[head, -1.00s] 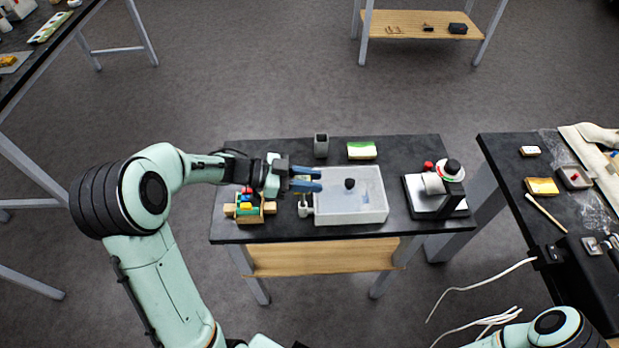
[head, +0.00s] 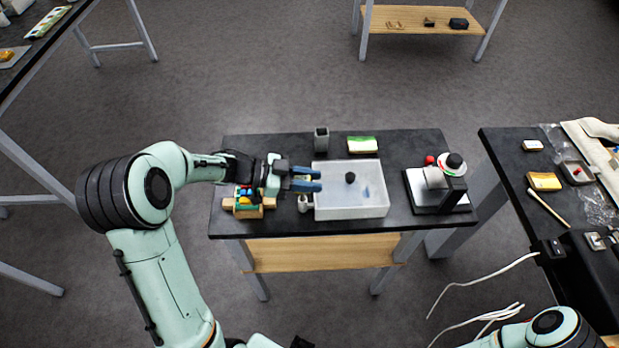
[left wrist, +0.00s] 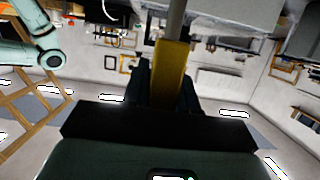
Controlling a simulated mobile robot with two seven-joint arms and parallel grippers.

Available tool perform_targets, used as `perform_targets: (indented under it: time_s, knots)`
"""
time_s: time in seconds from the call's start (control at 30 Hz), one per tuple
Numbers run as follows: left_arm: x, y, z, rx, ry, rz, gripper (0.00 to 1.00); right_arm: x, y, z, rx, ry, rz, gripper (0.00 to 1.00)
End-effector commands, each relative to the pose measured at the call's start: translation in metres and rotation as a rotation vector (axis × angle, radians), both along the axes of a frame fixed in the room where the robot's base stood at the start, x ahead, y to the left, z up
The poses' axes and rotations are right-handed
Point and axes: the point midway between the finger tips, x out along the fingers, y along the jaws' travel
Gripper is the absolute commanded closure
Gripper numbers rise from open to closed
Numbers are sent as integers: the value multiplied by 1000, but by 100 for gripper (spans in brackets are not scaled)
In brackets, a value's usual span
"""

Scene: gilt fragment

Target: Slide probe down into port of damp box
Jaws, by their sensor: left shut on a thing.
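The damp box (head: 376,207) is a pale, translucent box with a round black knob on top. It stands mid-table in the head view. A small whitish fitting (head: 305,203) is at its left side; I cannot tell its opening. My left gripper (head: 306,180) reaches in from the left, with blue fingers over the box's left edge. In the left wrist view, its dark fingers (left wrist: 165,88) are shut on the probe's yellow handle (left wrist: 172,72). A grey shaft (left wrist: 176,18) runs out to the top edge, its tip out of frame. The probe is not clear in the head view. My right gripper is out of view.
A wooden holder with coloured pieces (head: 246,208) sits left of the box. A grey cup (head: 321,140) and a green-and-white sponge-like block (head: 362,145) stand behind it. A black-and-white device (head: 436,190) stands to the right. Another bench holds small items at right.

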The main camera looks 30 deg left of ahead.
Motion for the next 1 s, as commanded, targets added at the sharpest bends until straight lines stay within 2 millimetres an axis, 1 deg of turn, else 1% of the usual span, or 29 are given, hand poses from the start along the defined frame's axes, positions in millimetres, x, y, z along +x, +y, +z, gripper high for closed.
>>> perform_targets:
  time_s: [0.47,0.5,0.53,0.57,0.87,1.0]
  knots:
    - [0,0,-13,-1,1,-1,100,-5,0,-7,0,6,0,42]
    - [0,0,-12,-1,1,-1,60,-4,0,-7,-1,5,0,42]
    - [0,0,-12,-1,1,-1,50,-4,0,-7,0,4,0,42]
    - [0,0,-12,-1,1,-1,43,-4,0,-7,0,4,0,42]
    - [-1,1,-12,0,2,1,43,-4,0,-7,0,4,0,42]
    - [-6,11,-9,2,2,2,43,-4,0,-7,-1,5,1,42]
